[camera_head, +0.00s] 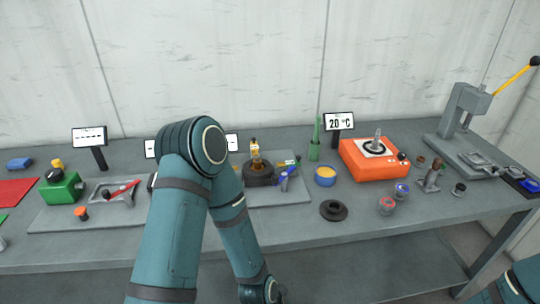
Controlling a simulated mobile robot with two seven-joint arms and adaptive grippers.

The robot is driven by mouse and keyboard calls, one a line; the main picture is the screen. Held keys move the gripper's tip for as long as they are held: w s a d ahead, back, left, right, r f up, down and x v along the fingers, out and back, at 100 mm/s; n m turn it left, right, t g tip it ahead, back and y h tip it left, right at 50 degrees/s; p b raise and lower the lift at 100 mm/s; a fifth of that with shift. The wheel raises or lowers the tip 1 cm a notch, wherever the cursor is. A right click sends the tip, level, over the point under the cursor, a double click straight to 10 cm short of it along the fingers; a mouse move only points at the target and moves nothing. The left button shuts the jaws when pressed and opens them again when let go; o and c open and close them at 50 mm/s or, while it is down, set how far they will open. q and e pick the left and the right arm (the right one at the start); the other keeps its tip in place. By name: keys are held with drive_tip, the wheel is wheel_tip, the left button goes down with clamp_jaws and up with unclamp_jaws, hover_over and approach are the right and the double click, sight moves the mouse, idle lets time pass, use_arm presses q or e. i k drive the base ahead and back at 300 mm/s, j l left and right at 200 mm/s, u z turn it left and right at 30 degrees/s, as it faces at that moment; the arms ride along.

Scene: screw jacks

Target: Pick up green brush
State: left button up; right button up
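A slim green upright thing (314,142), which looks like the green brush in a green cup, stands on the grey table just left of the 20 °C display. It is too small for me to make out bristles. My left arm rises in front of the table, bends at the elbow and runs down to its wrist at the bottom edge, below and left of the green thing. The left gripper's fingers are not visible. Only a part of my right arm shows in the bottom right corner, and its gripper is out of view.
Right of the green thing are a display (338,122) and an orange heating device (373,160). A blue-rimmed yellow bowl (325,176) and a black disc (333,211) lie in front. A grey press (466,122) stands far right. My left arm hides part of the left-centre table.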

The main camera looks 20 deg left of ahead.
sight(318, 119)
drive_tip(key=i+l+u, duration=0.1)
drive_tip(key=l, duration=0.25)
drive_tip(key=i+l+u, duration=0.15)
drive_tip(key=i+l, duration=0.15)
drive_tip(key=i+l+u, duration=0.1)
drive_tip(key=l, duration=0.4)
drive_tip(key=i, duration=0.1)
